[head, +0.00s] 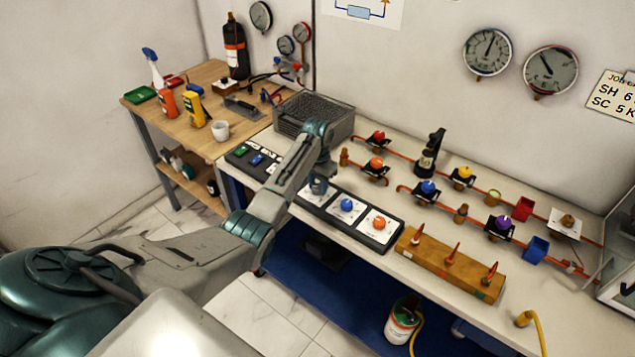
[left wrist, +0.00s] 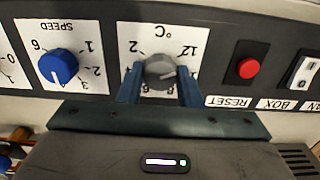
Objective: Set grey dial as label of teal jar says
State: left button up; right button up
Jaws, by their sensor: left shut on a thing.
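The grey dial (left wrist: 159,72) sits on a white plate marked °C, which appears upside down in the left wrist view. Numbers 2 and 12 show beside the dial; others are partly covered by the fingers. I cannot tell where its pointer stands. My left gripper (left wrist: 159,86) is shut on the dial, one finger at each side. In the head view, my left gripper (head: 318,187) is down at the control panel (head: 298,204) and hides the dial.
A blue SPEED dial (left wrist: 58,66) is beside the grey one. The red RESET button (left wrist: 248,68) is on the other side. An orange dial (head: 380,222) is at the panel's right end. A wooden block (head: 430,261) with red-tipped pegs stands further right. A wire basket (head: 315,112) is behind.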

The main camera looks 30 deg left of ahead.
pick_arm(q)
jog(key=m, duration=0.1)
jog(key=m+p, duration=0.1)
jog(key=shift+r+m, duration=0.25)
jog(key=shift+m, duration=0.15)
jog(key=m+p, duration=0.2)
jog(key=m, duration=0.1)
jog(key=shift+m, duration=0.3)
jog(key=m+p, duration=0.1)
jog(key=m, duration=0.2)
jog(key=shift+m, duration=0.3)
jog(key=m, duration=0.2)
jog(key=shift+f+m, duration=0.1)
jog(key=shift+m, duration=0.2)
jog(key=m+p, duration=0.1)
jog(key=m, duration=0.2)
jog(key=shift+m, duration=0.4)
jog(key=m, duration=1)
jog(key=shift+m, duration=0.6)
